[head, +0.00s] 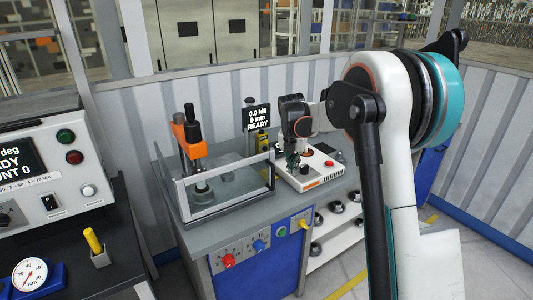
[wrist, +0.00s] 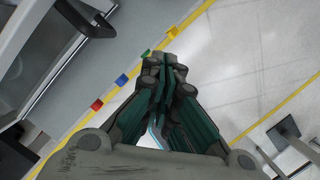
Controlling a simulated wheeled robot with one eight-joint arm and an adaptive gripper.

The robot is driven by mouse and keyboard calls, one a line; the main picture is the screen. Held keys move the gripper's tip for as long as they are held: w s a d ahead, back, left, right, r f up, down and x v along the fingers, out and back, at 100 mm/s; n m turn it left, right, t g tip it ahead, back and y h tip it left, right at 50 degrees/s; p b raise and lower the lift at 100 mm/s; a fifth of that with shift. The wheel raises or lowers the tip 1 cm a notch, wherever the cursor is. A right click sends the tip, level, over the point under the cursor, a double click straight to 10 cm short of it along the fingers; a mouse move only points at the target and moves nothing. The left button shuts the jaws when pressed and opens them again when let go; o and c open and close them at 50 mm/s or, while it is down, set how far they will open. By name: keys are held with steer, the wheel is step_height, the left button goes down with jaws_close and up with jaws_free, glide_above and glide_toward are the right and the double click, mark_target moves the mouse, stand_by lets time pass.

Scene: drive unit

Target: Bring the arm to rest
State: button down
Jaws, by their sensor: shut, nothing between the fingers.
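My arm rises at the right of the head view, with a white and teal elbow (head: 420,95) and a black rod beside it. Its far end reaches over the bench, where my gripper (head: 293,164) hangs pointing down, small and dark, in front of the white box with a red button (head: 318,172). I cannot tell from this view how far apart they are. In the wrist view my gripper (wrist: 166,62) has its teal and grey fingers together, with nothing visible between them. Pale floor (wrist: 225,50) lies beyond the fingertips.
A press with an orange column (head: 188,138) stands behind a clear-sided guard on the grey bench (head: 228,232). A small display (head: 257,117) reads READY. At left are a control panel (head: 45,170), a yellow-handled tool (head: 94,242) and a round gauge (head: 30,273). A corrugated wall stands behind.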

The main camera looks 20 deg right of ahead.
steer(key=s+a+r+m+t+b, duration=0.1)
steer(key=s+a+r+m, duration=0.4)
steer(key=s+m, duration=0.3)
steer(key=s+a+r+m+t+b, duration=0.15)
steer(key=s+a+r+m, duration=0.3)
steer(key=s, duration=0.55)
steer(key=s+a+f+m+t+y+b, duration=0.1)
steer(key=s+a+f+m, duration=0.2)
steer(key=s+m, duration=0.4)
steer(key=s+a+f+m+t+b, duration=0.1)
steer(key=s+a+f+m+b, duration=0.1)
steer(key=s+m, duration=0.6)
steer(key=s+a+f, duration=0.1)
steer(key=s+f, duration=0.1)
steer(key=s, duration=0.3)
steer(key=shift+s+f+y, duration=0.25)
steer(key=shift+f+y, duration=0.05)
steer(key=shift+y, duration=0.1)
steer(key=shift+a+t, duration=0.1)
steer(key=shift+t, duration=0.15)
